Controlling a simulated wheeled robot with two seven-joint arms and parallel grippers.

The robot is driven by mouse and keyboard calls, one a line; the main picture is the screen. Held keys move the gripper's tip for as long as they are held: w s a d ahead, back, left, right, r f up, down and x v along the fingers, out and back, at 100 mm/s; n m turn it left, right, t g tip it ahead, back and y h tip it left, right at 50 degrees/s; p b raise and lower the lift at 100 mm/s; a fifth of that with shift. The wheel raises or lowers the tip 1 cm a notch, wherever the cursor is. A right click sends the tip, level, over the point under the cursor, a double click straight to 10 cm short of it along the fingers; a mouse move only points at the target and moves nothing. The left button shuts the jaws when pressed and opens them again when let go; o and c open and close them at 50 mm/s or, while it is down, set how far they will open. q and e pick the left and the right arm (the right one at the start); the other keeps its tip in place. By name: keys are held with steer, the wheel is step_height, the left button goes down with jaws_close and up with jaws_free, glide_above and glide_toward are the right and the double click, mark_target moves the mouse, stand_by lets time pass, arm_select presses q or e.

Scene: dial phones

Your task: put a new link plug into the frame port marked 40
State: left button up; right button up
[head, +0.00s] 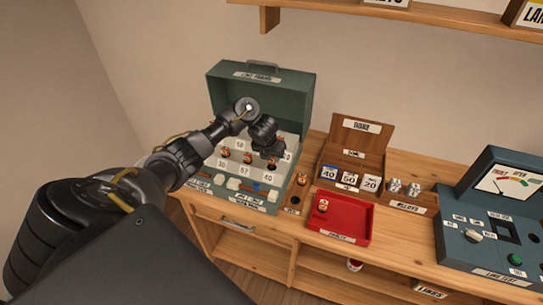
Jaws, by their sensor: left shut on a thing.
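The link frame is an open green case (258,88) on the table, with a pale port panel and number labels. The label 40 (269,178) is at the lower right of the panel. My left gripper (271,153) is over the right part of the panel, shut on a small orange-brown plug (272,164) just above the label 40. I cannot tell whether the plug is seated in the port. Other plugs (248,157) stand in ports to the left. The gripper hides part of the panel behind it. My right gripper is out of view.
Right of the case is a wooden strip with a plug (302,179). A red tray (345,233) holds one plug (323,205). Behind it a wooden box (358,140) has cards 40, 50 and 20. A green tester (470,245) stands at the right. A shelf (440,12) hangs above.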

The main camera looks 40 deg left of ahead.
arm_select(q)
steer(key=shift+f+b, duration=1.1)
steer(key=shift+f, duration=0.15)
stand_by(0.4)
steer(key=o, duration=1.2)
steer(key=shift+c, duration=0.2)
steer(key=shift+r, duration=0.2)
steer(key=shift+r+p, duration=3.45)
steer(key=shift+r, duration=0.15)
step_height(320, 180, up, 3)
steer(key=shift+f+p, duration=0.2)
steer(key=shift+p, duration=1)
steer(key=shift+r+p, duration=0.35)
steer(key=shift+r, duration=0.4)
